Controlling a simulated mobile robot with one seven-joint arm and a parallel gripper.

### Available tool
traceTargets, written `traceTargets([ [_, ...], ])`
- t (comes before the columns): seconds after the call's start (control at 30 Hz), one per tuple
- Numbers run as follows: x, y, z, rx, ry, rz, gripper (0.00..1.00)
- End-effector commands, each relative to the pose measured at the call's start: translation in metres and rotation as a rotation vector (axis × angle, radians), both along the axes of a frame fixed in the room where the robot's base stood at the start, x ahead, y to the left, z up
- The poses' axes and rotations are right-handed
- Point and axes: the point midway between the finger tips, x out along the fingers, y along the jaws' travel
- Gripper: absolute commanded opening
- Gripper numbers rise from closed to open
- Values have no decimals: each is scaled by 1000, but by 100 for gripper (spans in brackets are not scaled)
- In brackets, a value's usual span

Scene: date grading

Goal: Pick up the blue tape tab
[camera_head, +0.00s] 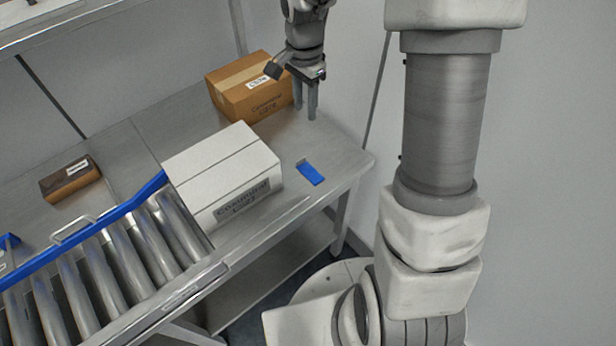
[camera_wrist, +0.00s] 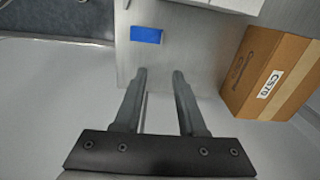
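My gripper (camera_head: 306,114) is above the table's back right part, beside the brown box and behind the tab in the head view. In the wrist view my gripper (camera_wrist: 160,72) has its two fingers apart with nothing between them. The tab is apart from the fingers and fully visible.
A white box (camera_head: 222,165) stands left of the tab. A brown carton (camera_head: 250,85) stands next to my gripper, also at right in the wrist view (camera_wrist: 268,75). A small brown box (camera_head: 70,179) and a roller conveyor (camera_head: 110,262) are at left. The table (camera_head: 338,158) is bare around the tab.

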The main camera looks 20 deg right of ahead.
Motion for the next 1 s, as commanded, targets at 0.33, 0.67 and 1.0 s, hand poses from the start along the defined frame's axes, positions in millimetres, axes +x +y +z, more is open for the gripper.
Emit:
traceTargets([
  [0.33, -4, 5, -41, 2, 16, -47, 40],
  [0.67, -3, 5, -108, 2, 13, -46, 40],
  [1.0, -2, 7, -135, 2, 11, -45, 40],
])
